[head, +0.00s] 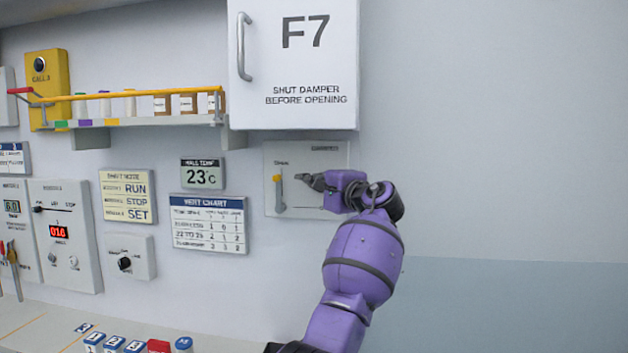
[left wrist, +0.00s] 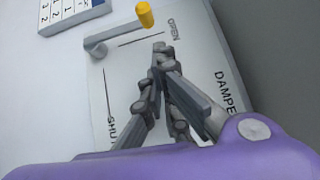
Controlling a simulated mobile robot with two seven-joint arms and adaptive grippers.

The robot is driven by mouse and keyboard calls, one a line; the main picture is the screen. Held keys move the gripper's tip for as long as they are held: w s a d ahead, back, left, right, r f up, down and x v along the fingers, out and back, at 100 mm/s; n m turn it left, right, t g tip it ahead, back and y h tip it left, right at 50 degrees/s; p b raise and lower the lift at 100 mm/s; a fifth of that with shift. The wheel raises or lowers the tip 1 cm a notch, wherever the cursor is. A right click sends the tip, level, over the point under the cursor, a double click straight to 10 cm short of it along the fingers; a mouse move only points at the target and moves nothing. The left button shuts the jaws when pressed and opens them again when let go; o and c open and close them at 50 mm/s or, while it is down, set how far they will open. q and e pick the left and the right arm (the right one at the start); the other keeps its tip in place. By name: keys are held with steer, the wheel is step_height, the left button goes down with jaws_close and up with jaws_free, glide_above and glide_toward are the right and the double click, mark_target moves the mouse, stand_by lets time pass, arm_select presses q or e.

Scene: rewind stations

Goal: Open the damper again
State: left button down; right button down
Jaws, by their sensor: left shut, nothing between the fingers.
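The damper panel (head: 305,200) is a pale plate on the wall under the F7 cabinet. Its grey lever (head: 280,196) stands upright with the yellow knob (head: 277,178) on top, just below the small OPEN label. In the left wrist view the knob (left wrist: 145,14) and lever arm (left wrist: 112,38) lie along the OPEN mark, away from SHUT. My left gripper (head: 305,180) is shut and empty, in front of the panel to the right of the knob. In the left wrist view its fingertips (left wrist: 160,48) appear apart from the knob. My right gripper is not in view.
The F7 cabinet (head: 295,90) with its handle juts out above the panel. A rack shelf (head: 150,121) with bottles and a yellow rail sticks out at upper left. A vent chart (head: 209,223) and other control panels are on the wall at left. The wall at right is clear.

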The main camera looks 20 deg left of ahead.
arm_select(q)
steer(key=v, duration=1)
steer(key=shift+r+b, duration=0.25)
steer(key=shift+b, duration=0.1)
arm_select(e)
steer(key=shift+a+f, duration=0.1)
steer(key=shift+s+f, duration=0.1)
